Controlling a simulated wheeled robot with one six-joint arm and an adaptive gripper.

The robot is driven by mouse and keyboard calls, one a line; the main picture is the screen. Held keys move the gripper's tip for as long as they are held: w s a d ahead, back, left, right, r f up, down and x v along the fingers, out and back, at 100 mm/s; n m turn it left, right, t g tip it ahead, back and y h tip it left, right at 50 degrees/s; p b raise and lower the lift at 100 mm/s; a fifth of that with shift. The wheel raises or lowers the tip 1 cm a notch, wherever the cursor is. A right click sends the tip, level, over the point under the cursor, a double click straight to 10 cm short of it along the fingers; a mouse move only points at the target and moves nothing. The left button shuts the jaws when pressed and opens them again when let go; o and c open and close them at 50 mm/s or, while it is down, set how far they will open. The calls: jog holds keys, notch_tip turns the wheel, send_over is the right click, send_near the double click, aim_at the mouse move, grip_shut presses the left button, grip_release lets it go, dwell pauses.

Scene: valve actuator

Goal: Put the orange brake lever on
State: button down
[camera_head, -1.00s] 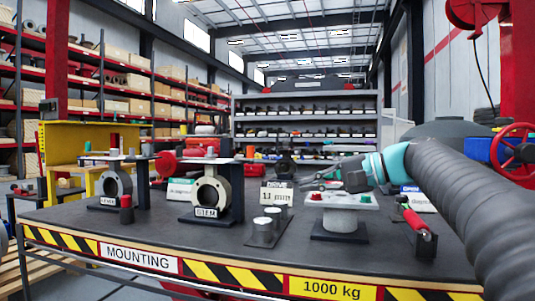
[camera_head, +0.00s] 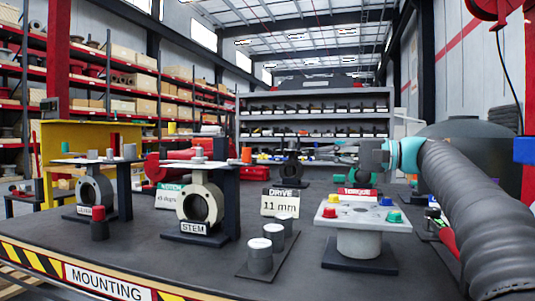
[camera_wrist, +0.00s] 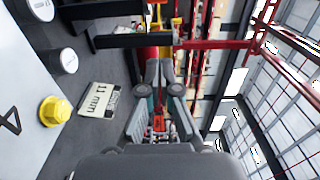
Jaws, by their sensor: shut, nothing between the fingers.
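I cannot pick out the orange brake lever with certainty. A small orange upright piece (camera_head: 246,155) stands at the back of the table, and a red-handled part (camera_head: 447,240) lies at the right, partly behind my arm. My gripper (camera_head: 345,178) is above the back right of the table, beyond the pale square plate (camera_head: 360,215), which stands on a round pedestal. In the wrist view my gripper (camera_wrist: 161,72) is shut and empty. A red-orange shape (camera_wrist: 158,123) shows behind the fingers; I cannot tell what it is.
A STEM fixture (camera_head: 200,205) and a smaller similar fixture (camera_head: 95,188) stand at the left. Grey cylinders (camera_head: 260,255) stand on a dark base in the middle, near the DRIVE 11 mm sign (camera_head: 280,202). A TORQUE sign (camera_head: 357,192) stands behind the plate.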

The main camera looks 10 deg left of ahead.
jog(key=s+a, duration=0.1)
jog(key=a, duration=1.2)
jog(key=shift+s+a, duration=0.15)
jog(key=shift+a, duration=0.2)
jog(key=shift+d, duration=0.1)
